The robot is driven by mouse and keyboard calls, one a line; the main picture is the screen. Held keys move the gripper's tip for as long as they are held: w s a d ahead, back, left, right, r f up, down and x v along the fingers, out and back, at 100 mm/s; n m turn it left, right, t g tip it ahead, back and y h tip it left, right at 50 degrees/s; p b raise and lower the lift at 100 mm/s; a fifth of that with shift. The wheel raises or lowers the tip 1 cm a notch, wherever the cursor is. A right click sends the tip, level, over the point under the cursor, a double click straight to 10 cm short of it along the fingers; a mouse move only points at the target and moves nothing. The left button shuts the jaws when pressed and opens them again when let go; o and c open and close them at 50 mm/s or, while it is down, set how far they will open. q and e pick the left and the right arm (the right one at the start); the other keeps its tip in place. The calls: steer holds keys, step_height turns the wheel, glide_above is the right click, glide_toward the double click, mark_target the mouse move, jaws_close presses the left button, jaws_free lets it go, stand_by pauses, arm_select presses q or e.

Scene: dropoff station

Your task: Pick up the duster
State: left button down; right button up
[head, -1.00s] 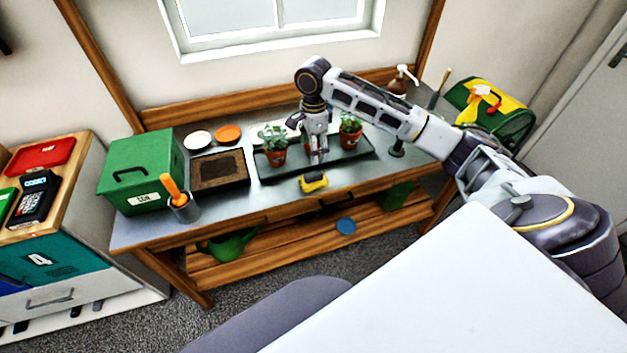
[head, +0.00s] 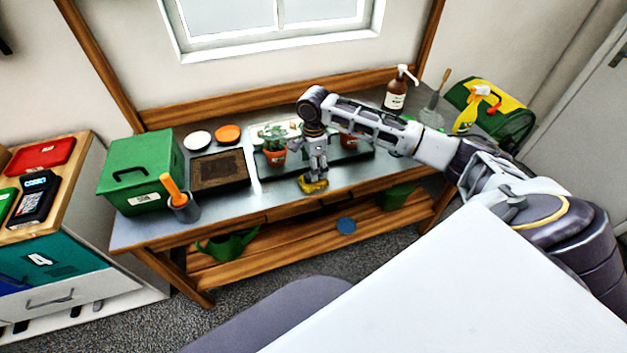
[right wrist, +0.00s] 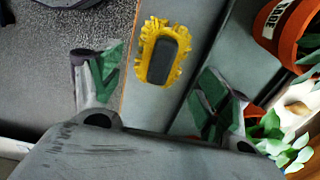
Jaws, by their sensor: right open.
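The duster (head: 313,186), yellow bristles with a dark back, lies on the grey bench top close to its front edge. In the right wrist view the duster (right wrist: 163,54) lies between and beyond the two spread fingers. My right gripper (head: 315,173) points down at the duster and covers part of it in the head view. The right gripper (right wrist: 160,90) is open, with nothing between its fingers. Whether the fingertips touch the duster cannot be told. My left gripper is not in view.
Potted plants (head: 273,150) stand on a dark tray behind the duster; my arm partly hides one. A brown bottle (head: 395,95) and spray bottle (head: 467,112) stand at the right.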

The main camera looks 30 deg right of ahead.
steer(key=shift+w+f, duration=0.1)
steer(key=shift+f, duration=2.5)
steer(key=c, duration=1.1)
steer(key=shift+r, duration=0.2)
step_height(320, 180, up, 10)
steer(key=shift+f, duration=0.15)
